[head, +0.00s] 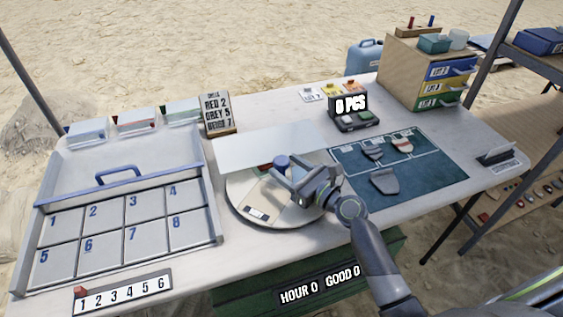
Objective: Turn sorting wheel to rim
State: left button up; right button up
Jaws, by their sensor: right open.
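The sorting wheel (240,193) is a round, pale turntable in the middle of the table. A blue knob (281,162) stands near its far side, and a small light-coloured card or piece with dark marks lies on its near left part. My right gripper (283,176) is over the wheel, with its open fingers close to the blue knob. I cannot tell whether they touch it. The gripper and my arm hide the wheel's right part. My left gripper is not in view.
A numbered tray (103,258) fills the table's left. A teal mat (440,170) with several sherds lies right of the wheel. A counter box (352,122), a drawer cabinet (405,77) and a sign (216,115) stand behind. The table is clear between sign and counter.

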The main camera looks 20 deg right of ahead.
jog(key=shift+x, duration=1.35)
grip_shut()
